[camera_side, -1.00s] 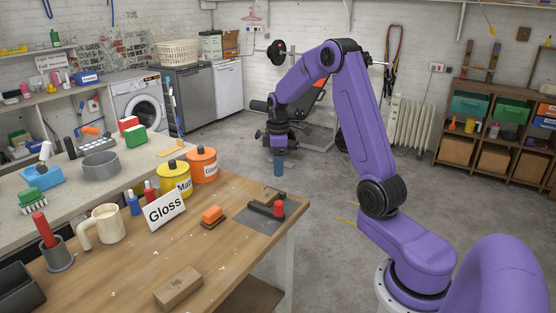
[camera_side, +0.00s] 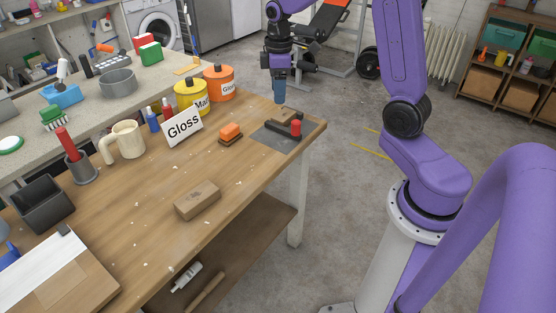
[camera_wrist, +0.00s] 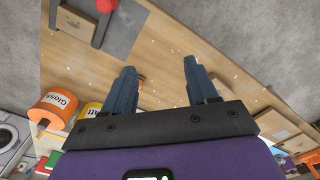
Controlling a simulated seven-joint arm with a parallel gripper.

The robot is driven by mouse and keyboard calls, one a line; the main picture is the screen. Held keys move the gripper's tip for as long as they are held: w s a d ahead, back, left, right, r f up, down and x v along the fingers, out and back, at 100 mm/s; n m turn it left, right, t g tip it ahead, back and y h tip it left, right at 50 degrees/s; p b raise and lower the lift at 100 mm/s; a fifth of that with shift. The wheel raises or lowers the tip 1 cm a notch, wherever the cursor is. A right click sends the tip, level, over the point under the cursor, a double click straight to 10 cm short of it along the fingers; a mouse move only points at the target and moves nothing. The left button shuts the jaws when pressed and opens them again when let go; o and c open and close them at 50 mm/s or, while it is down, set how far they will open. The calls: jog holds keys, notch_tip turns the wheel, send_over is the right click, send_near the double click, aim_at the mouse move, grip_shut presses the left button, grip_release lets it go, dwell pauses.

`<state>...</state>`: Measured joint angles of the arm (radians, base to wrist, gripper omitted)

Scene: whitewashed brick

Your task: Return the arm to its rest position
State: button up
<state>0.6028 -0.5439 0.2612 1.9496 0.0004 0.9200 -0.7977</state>
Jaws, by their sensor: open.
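My gripper (camera_side: 280,98) hangs from my purple arm (camera_side: 402,60) and points down, above the far end of the wooden workbench (camera_side: 150,222). In the wrist view my gripper's two blue-grey fingers (camera_wrist: 160,67) stand well apart, with nothing between them but bare bench top beyond. In the side view the fingers appear just behind the grey plate (camera_side: 268,137) that carries a black bracket with a red knob (camera_side: 296,128). I cannot tell the exact height above the bench. The upper part of the arm is cut off by the picture's top edge.
A mug (camera_side: 125,140) is farther left. Open floor (camera_side: 300,270) lies right of the bench.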

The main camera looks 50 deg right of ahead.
jog(key=s+a+r+n, duration=0.2)
jog(key=s+a+n, duration=0.1)
jog(key=s+a, duration=1.4)
jog(key=s+d+n, duration=0.1)
jog(key=s+d, duration=0.1)
jog(key=s, duration=0.9)
jog(key=shift+f, duration=0.25)
